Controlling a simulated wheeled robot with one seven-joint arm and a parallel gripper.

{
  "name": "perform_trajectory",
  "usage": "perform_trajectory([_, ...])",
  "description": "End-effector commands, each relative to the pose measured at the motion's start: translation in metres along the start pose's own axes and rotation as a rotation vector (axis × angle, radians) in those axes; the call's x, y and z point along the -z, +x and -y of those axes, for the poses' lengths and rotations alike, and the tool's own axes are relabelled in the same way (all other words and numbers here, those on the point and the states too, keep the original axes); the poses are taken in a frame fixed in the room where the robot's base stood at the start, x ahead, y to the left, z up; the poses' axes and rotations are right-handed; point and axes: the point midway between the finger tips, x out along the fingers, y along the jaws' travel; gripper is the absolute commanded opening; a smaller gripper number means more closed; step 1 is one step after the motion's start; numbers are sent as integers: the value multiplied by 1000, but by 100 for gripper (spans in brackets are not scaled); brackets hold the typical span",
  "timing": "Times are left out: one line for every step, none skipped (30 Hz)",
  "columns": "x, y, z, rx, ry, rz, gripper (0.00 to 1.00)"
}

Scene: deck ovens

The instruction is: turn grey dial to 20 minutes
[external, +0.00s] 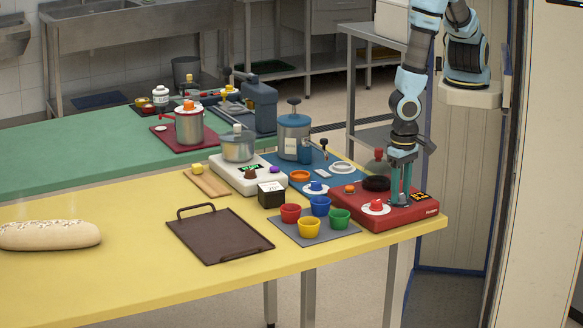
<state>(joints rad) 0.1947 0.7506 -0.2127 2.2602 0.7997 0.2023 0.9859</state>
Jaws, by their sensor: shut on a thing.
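A red box (384,217) stands at the right end of the yellow table. My gripper (400,199) points straight down at its top, on the right side, with its teal fingers around something small there. That is where the grey dial sits, but the fingers hide nearly all of it, and its pointer and minute marks cannot be read. A small dark display (420,196) with orange digits, too small to read, is just right of the fingers. A red knob on a white disc (376,206) is left of them.
A dark tray (219,236) lies farther left.

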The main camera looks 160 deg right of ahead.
Motion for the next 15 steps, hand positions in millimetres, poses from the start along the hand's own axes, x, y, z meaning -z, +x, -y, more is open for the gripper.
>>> perform_trajectory([0, 0, 0, 1, 0, -1, 0])
perform_trajectory([0, 0, 0, 1, 0, -1, 0])
perform_trajectory([0, 0, 0, 1, 0, -1, 0])
perform_trajectory([0, 0, 0, 1, 0, -1, 0])
perform_trajectory([0, 0, 0, 1, 0, -1, 0])
perform_trajectory([0, 0, 0, 1, 0, -1, 44])
perform_trajectory([0, 0, 0, 1, 0, -1, 47])
perform_trajectory([0, 0, 0, 1, 0, -1, 50])
perform_trajectory([0, 0, 0, 1, -1, -1, 55])
perform_trajectory([0, 0, 0, 1, -1, -1, 58])
perform_trajectory([0, 0, 0, 1, -1, -1, 62])
perform_trajectory([0, 0, 0, 0, -1, -1, 66])
perform_trajectory([0, 0, 0, 0, -1, -1, 69])
perform_trajectory([0, 0, 0, 0, -1, 0, 72])
perform_trajectory([0, 0, 0, 0, -1, 0, 72])
